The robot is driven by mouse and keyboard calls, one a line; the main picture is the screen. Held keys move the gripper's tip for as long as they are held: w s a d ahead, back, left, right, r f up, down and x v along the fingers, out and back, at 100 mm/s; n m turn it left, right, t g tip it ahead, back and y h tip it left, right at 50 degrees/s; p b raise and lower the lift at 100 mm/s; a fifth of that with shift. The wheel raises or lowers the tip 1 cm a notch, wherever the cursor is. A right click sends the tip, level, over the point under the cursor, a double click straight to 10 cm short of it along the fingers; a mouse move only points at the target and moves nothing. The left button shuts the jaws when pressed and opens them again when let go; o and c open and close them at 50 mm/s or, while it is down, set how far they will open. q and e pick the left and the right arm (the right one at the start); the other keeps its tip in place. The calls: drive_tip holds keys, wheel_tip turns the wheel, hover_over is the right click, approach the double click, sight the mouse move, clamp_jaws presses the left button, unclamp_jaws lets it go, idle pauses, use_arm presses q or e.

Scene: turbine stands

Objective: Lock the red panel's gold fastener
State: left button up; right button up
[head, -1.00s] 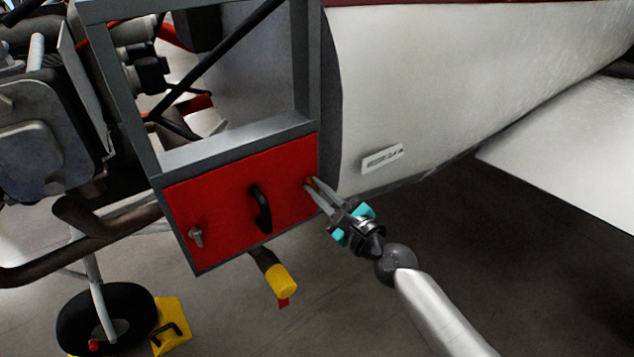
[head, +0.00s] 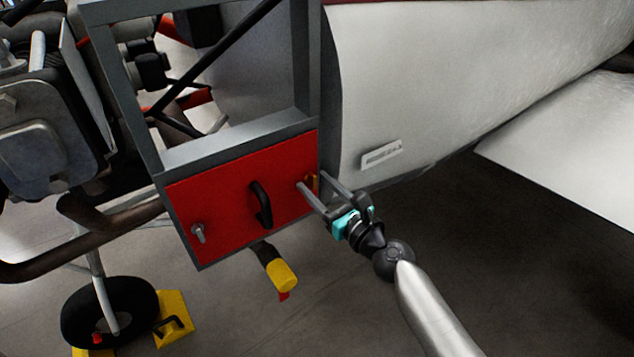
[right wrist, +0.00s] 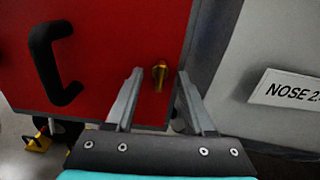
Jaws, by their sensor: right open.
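The red panel (head: 228,208) fills the lower part of a grey frame in the head view. Its gold fastener (head: 312,184) is at the panel's right edge; it also shows in the right wrist view (right wrist: 159,75), with its handle upright. My right gripper (head: 313,179) is open, with one finger on each side of the fastener. In the right wrist view the fastener shows between the fingertips, with a gap to each. I cannot tell how far the tips are from the panel face. My left gripper is not in view.
A black handle (head: 261,205) sticks out mid-panel, and a silver fastener (head: 198,232) sits at its left. A white fuselage (head: 450,80) with a label plate (head: 382,154) is right of the frame. A yellow-ended part (head: 283,274) hangs below. Open floor lies at lower right.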

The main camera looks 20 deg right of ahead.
sight(315, 183)
drive_tip(key=shift+v, duration=2.55)
drive_tip(key=s+d+f+n+g+h, duration=0.1)
drive_tip(key=s+f+n+g, duration=0.3)
drive_tip(key=f, duration=0.6)
drive_tip(key=s+f+n+g+h, duration=0.15)
drive_tip(key=s+f+n, duration=0.35)
drive_tip(key=f, duration=0.5)
drive_tip(key=s+d+f+n+g+h, duration=0.1)
drive_tip(key=s+f+n+g, duration=0.25)
drive_tip(key=f+n, duration=0.45)
drive_tip(key=s+f+n+g+h, duration=0.1)
drive_tip(key=s+f+n, duration=0.4)
drive_tip(key=s, duration=0.5)
drive_tip(key=s+f+n+g, duration=0.3)
drive_tip(key=s+f+n, duration=0.3)
drive_tip(key=s, duration=0.4)
drive_tip(key=s+d+f+n+g+h, duration=0.1)
drive_tip(key=s+f+n+g, duration=0.2)
drive_tip(key=s+f+n, duration=0.3)
drive_tip(key=s+f, duration=0.1)
drive_tip(key=s, duration=0.3)
drive_tip(key=shift+s+f+h, duration=0.25)
drive_tip(key=shift+s+h, duration=0.1)
drive_tip(key=shift+d, duration=0.15)
drive_tip(key=shift+c, duration=0.6)
